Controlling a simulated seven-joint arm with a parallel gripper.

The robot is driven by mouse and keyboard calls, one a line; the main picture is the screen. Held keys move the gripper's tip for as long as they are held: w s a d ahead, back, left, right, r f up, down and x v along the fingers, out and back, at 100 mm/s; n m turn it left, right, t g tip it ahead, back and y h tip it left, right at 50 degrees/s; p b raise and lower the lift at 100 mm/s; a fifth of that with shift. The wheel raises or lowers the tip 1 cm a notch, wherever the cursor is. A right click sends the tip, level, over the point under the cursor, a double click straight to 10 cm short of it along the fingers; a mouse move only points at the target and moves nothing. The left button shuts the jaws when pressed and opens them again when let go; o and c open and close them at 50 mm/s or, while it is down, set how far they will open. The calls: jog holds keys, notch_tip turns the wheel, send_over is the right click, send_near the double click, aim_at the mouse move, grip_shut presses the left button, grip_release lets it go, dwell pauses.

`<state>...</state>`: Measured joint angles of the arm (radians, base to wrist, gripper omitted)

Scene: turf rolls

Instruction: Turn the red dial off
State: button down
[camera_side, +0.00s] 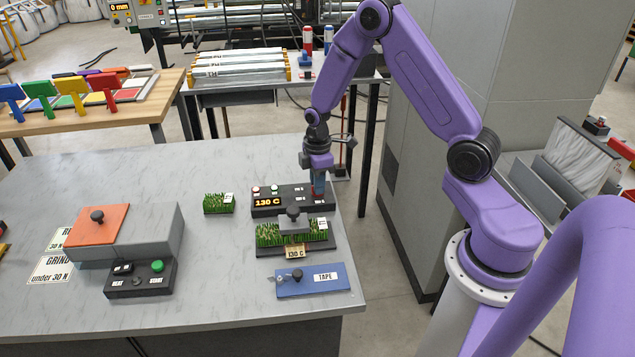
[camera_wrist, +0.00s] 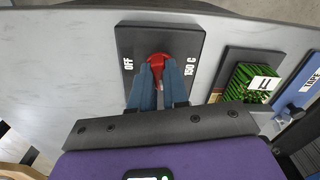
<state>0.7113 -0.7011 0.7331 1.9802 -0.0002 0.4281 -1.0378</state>
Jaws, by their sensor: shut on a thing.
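In the side view my gripper (camera_side: 318,193) reaches down to the right end of a black control box (camera_side: 275,211), whose lit display reads 130 C. The dial is mostly hidden there by the fingers.
A press with a grey block (camera_side: 293,225) over green turf stands just in front of the box. A small turf piece (camera_side: 215,204) lies to its left. A blue TAPE plate (camera_side: 325,287) is nearer the front. A grey box with an orange plate (camera_side: 97,228) stands left.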

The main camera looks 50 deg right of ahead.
jog(key=m, duration=0.4)
jog(key=shift+m, duration=0.3)
jog(key=m, duration=0.5)
jog(key=shift+m, duration=0.3)
jog(key=m, duration=0.5)
jog(key=shift+m, duration=2.8)
jog(key=c, duration=1.1)
grip_release()
notch_tip(320, 180, up, 18)
jog(key=shift+f, duration=0.25)
